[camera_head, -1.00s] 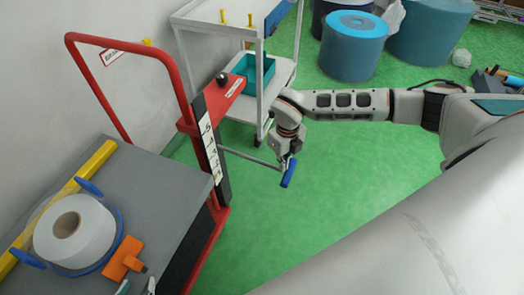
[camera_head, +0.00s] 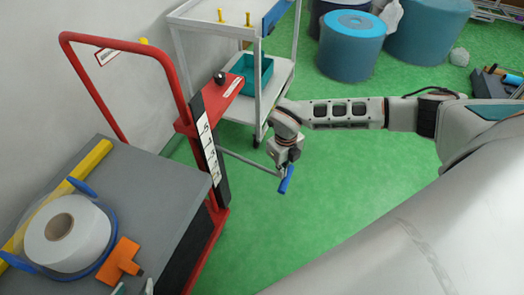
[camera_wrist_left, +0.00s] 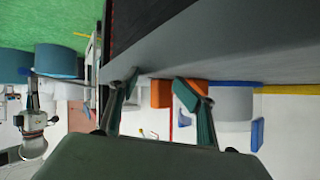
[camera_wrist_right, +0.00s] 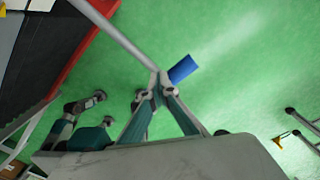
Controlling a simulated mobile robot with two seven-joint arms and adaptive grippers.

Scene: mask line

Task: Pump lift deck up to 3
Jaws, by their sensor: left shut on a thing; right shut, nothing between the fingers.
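The lift table has a grey deck (camera_head: 165,178), a red push handle (camera_head: 92,90) and a white marked strip (camera_head: 208,150) on its upright; the marks are too small to read. A metal pump lever (camera_head: 248,160) sticks out to the right, ending in a blue grip (camera_head: 286,180). My right gripper (camera_head: 284,171) is shut at the lever's end beside the blue grip, which also shows in the right wrist view (camera_wrist_right: 183,69). My left gripper (camera_wrist_left: 157,82) is at the deck's near edge by an orange tool (camera_head: 120,262). Its fingers stand apart; what they hold is unclear.
A white roll with blue flanges (camera_head: 85,232) and a yellow bar (camera_head: 90,160) lie on the deck. A white shelf cart (camera_head: 205,28) with a teal bin (camera_head: 262,75) stands behind. Blue drums (camera_head: 350,50) are at the back. Green floor (camera_head: 335,200) right of the lever is clear.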

